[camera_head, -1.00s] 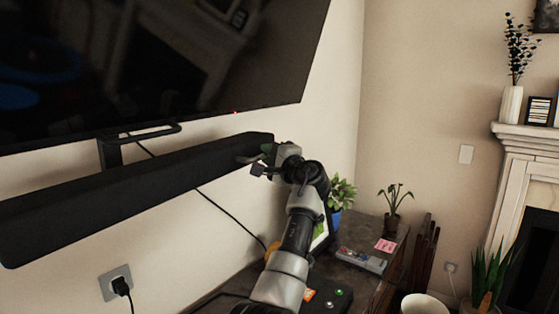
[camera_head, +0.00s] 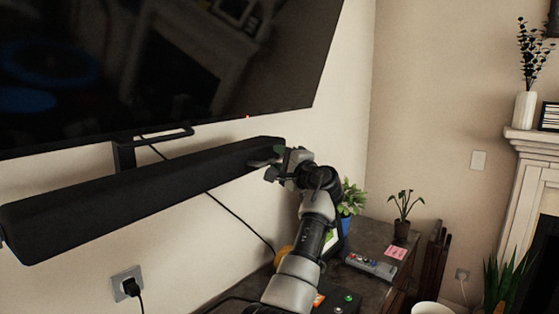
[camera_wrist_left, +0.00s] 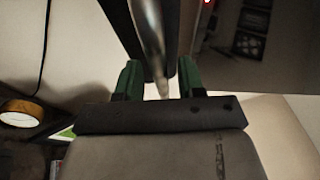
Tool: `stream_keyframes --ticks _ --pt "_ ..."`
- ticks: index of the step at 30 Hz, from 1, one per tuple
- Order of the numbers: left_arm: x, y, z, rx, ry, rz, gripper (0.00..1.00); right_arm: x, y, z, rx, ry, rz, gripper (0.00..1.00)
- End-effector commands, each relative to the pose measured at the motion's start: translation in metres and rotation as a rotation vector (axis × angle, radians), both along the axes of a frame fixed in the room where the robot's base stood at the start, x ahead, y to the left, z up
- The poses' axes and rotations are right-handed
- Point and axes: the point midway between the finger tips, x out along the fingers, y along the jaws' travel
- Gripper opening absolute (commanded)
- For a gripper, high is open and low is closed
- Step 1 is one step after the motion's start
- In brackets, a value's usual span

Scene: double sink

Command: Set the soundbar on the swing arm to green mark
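The soundbar (camera_head: 140,195) is a long black bar below the TV. It hangs from a dark bracket, the swing arm (camera_head: 125,155), under the TV's lower edge. My left gripper (camera_head: 268,164) is at the soundbar's right end, over its front face. In the left wrist view its green fingertips (camera_wrist_left: 157,80) stand apart. A shiny grey rod-like part (camera_wrist_left: 150,40) lies between them, with small gaps at the sides. I cannot tell whether a finger touches the bar. No green mark on the arm can be made out. My right gripper is out of view.
The TV (camera_head: 200,60) overhangs the soundbar; its screen also shows in the left wrist view (camera_wrist_left: 245,45). A cable runs down the wall behind. A cabinet (camera_head: 372,237) with plants and a remote-like device (camera_head: 371,266) stands below, right of my arm. A wall outlet (camera_head: 127,284) is lower left.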

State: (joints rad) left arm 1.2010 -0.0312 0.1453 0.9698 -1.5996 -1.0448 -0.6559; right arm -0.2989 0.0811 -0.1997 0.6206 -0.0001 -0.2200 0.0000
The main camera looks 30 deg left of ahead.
Motion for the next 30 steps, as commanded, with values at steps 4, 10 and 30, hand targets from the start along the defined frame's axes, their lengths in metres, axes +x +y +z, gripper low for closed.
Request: stream_keyframes --ticks 4,10,30 --pt "-0.009 -0.024 -0.01 -0.002 -0.001 -0.004 0.39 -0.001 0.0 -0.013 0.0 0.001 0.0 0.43" --pt "-0.024 -0.062 -0.017 -0.001 0.0 -0.004 0.39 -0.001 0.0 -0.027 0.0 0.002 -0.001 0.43" --pt "-0.038 -0.093 -0.019 -0.001 0.002 -0.002 0.39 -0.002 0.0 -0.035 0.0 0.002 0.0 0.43"
